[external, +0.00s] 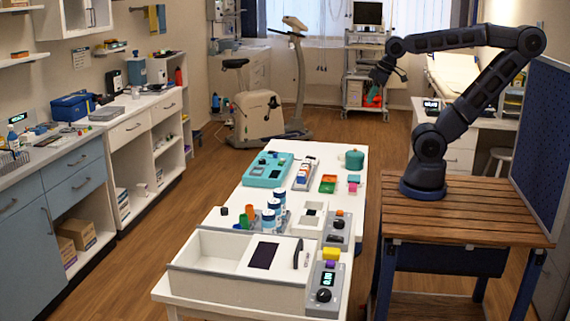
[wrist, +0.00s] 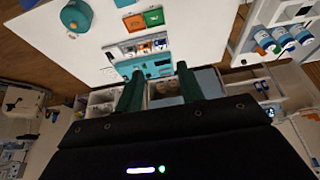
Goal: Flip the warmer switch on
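My gripper (external: 385,73) is raised above the far end of the white table, well away from its front. In the wrist view its two dark green fingers (wrist: 160,88) are spread apart with nothing between them, so it is open and empty. A grey control box (external: 318,308) with a black knob and a lit display stands at the table's front right. A second grey box (external: 336,239) with a black knob stands just behind it. I cannot tell which one is the warmer, or make out its switch or setting. Neither box can be made out in the wrist view.
The white table (external: 318,152) carries a teal tray (external: 257,181), a teal pot (external: 354,159), blue-and-white canisters (external: 279,201) and a large white divided bin (external: 239,285). The pot also shows in the wrist view (wrist: 76,15). My arm's base stands on a wooden bench (external: 470,220) at right.

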